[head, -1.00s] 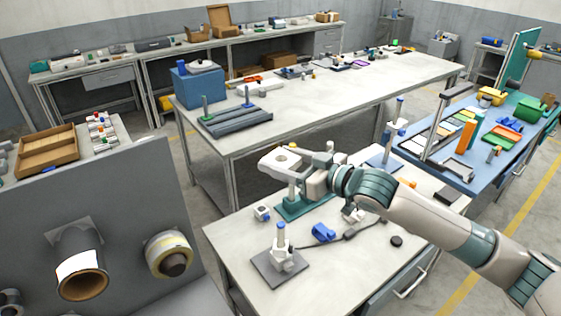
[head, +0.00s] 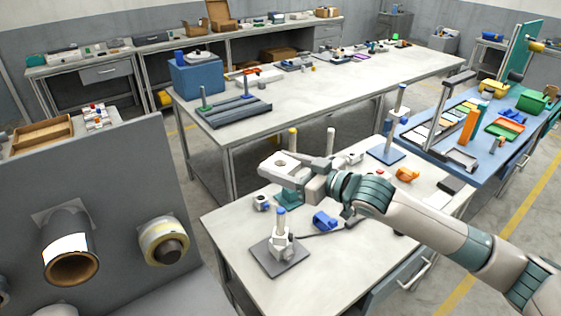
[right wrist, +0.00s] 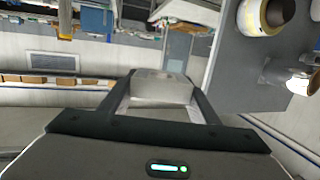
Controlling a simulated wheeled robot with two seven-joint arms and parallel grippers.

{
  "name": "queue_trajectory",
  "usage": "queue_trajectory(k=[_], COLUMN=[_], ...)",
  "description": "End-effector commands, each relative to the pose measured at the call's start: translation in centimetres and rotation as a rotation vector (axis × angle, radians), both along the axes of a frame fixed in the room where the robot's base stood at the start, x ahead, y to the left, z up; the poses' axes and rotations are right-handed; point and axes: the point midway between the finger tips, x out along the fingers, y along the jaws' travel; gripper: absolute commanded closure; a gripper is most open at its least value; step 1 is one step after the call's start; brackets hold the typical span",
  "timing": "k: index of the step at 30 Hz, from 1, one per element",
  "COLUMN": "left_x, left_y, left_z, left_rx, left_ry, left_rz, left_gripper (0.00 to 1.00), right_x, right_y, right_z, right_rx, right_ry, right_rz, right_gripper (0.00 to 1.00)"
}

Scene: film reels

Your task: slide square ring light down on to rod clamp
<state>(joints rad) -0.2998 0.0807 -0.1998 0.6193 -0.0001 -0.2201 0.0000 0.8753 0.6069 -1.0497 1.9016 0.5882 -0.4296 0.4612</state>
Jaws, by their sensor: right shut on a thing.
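The square ring light (head: 284,166) is a pale grey block with an opening in its top. My right gripper (head: 304,180) is shut on it and holds it above the near table. In the right wrist view the grey block (right wrist: 160,88) sits between the two dark fingers. The rod clamp (head: 282,243) is a pale clamp around an upright blue-topped rod on a grey square base. It stands in front of and below the held light, apart from it. A teal base (head: 288,197) shows partly beneath the light. My left gripper is not in view.
A yellow-topped rod (head: 293,140) and a pale rod (head: 331,141) rise behind the held light. A blue part (head: 324,221) lies right of the clamp stand, and a small pale device (head: 262,203) stands left. The front left of the near table (head: 228,232) is clear.

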Motion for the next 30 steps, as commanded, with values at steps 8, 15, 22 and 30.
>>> queue_trajectory(k=[8,15,22,30], left_x=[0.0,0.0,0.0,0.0], left_y=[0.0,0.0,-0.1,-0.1], left_z=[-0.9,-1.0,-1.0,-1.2], left_rx=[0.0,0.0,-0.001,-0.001], left_ry=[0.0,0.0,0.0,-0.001], left_rz=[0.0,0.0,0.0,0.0], left_gripper=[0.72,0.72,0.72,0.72], right_x=[0.0,0.0,0.0,0.0], right_y=[0.0,0.0,0.0,0.0], right_z=[-2.1,-2.6,-2.6,-3.0], right_rx=[0.001,0.001,0.001,0.001], right_ry=[0.001,0.0,0.0,0.001], right_rz=[-0.001,0.0,0.0,0.0], right_gripper=[0.71,0.71,0.71,0.71])
